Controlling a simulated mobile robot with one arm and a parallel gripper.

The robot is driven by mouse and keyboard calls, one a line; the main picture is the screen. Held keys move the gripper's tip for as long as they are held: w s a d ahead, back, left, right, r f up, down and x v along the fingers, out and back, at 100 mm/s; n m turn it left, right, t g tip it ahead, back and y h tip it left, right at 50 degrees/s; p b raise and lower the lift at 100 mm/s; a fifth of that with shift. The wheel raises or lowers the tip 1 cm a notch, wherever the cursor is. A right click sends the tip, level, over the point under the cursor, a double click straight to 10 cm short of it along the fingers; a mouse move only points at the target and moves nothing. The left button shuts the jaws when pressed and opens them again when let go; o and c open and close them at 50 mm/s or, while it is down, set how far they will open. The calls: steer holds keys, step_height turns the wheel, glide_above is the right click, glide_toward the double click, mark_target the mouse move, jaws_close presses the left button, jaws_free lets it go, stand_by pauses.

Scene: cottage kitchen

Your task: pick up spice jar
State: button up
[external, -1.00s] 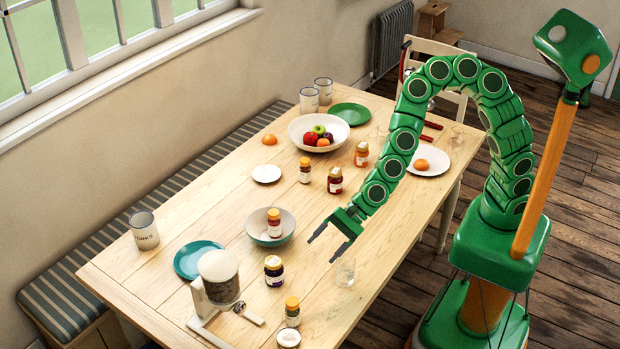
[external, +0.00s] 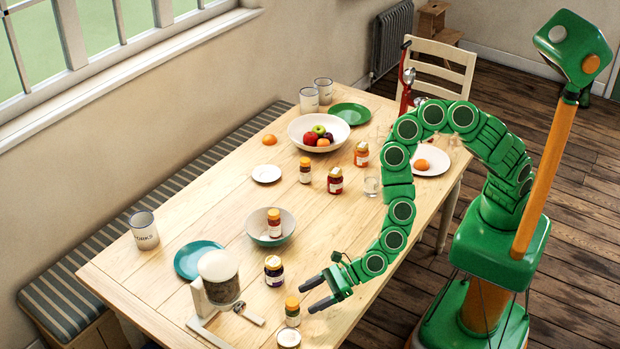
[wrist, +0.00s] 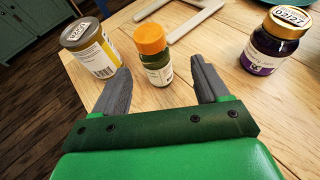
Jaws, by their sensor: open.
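A small spice jar (external: 292,313) with an orange lid and green contents stands upright near the table's front end. In the wrist view the spice jar (wrist: 153,58) shows ahead, in the span between my two fingers. My gripper (external: 307,296) is open and empty, low over the table just right of the jar. In the wrist view my gripper (wrist: 162,70) has a finger on each side of the jar's line, with no clear contact. Similar orange-lidded jars stand in the bowl (external: 274,223) and farther back on the table (external: 305,170).
A yellow-labelled can (wrist: 92,48) stands close beside the jar, by my left finger. A dark purple-labelled jar (external: 273,271) stands behind. A white stand with a container (external: 218,283) is to the left. A drinking glass (external: 372,182) stands near the right edge.

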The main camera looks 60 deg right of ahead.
mark_target(293, 304)
steer(key=shift+s+x, duration=0.15)
steer(key=shift+x, duration=1.6)
steer(key=shift+s+x, duration=0.15)
steer(key=shift+x, duration=1.6)
steer(key=shift+a+f, duration=0.15)
steer(key=shift+a, duration=0.05)
steer(key=c, duration=1.1)
steer(key=shift+r, duration=5)
